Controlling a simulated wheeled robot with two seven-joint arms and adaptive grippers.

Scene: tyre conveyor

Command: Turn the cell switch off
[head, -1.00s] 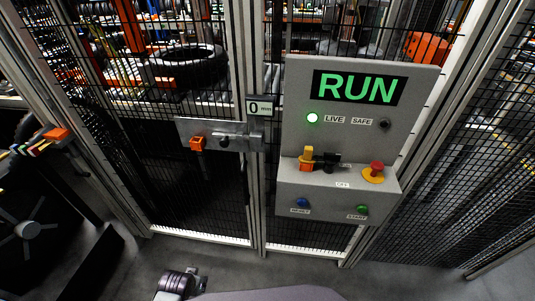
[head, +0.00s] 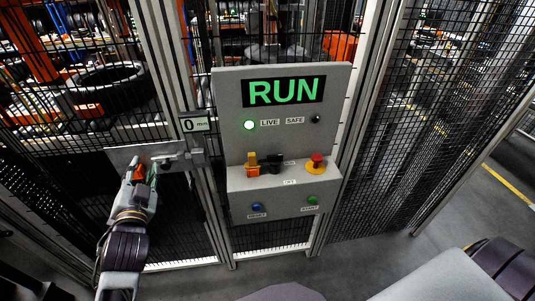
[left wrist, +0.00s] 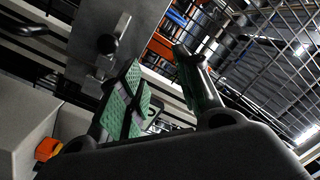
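The cell's grey control box (head: 283,90) stands at the centre of the head view. Its screen reads RUN in green, and the lamp beside LIVE is lit. The switch with a yellow-orange handle (head: 252,164) and a black part beside it sits on the box's ledge. My left gripper (head: 145,170) is in front of the gate latch plate, left of the box and apart from the switch. In the left wrist view its green-padded fingers (left wrist: 160,90) are apart with nothing between them. My right gripper is not in view.
A red mushroom button (head: 317,160) on a yellow base sits right of the switch. A blue button (head: 257,207) and a green button (head: 312,200) are below. The gate latch plate (head: 125,155) and mesh fence surround the box. Floor on the right is clear.

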